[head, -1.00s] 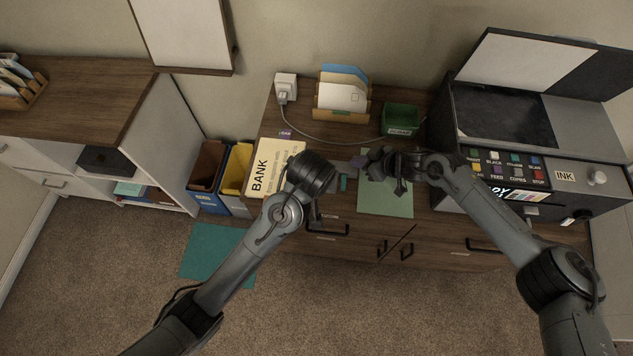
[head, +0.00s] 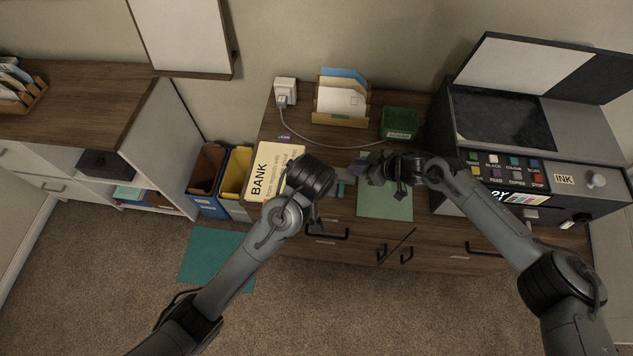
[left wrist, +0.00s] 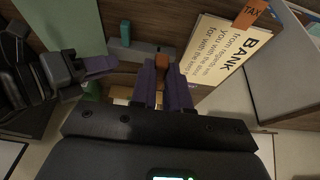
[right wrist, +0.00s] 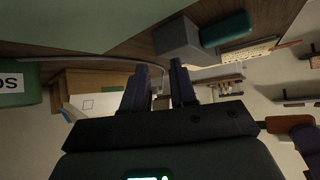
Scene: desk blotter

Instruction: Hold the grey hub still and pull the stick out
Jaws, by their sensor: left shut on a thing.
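The grey hub lies on the desk at the front; it shows in the left wrist view (left wrist: 143,52) and the right wrist view (right wrist: 178,38). A teal stick (left wrist: 125,32) sits against it, also seen in the head view (head: 341,188) and right wrist view (right wrist: 225,27). An orange-brown stick (left wrist: 161,63) is between the fingertips of my left gripper (left wrist: 161,72), which is shut on it beside the hub. The arm hides this grip in the head view. My right gripper (right wrist: 160,75) is open and empty, just right of the hub in the head view (head: 362,168).
A pale green mat (head: 385,205) lies under the right gripper. The yellow BANK paper (head: 275,172) is left of the hub. A letter holder (head: 340,118), a green box (head: 400,122) and a white plug (head: 285,90) with a cable stand behind. A printer (head: 530,110) fills the right.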

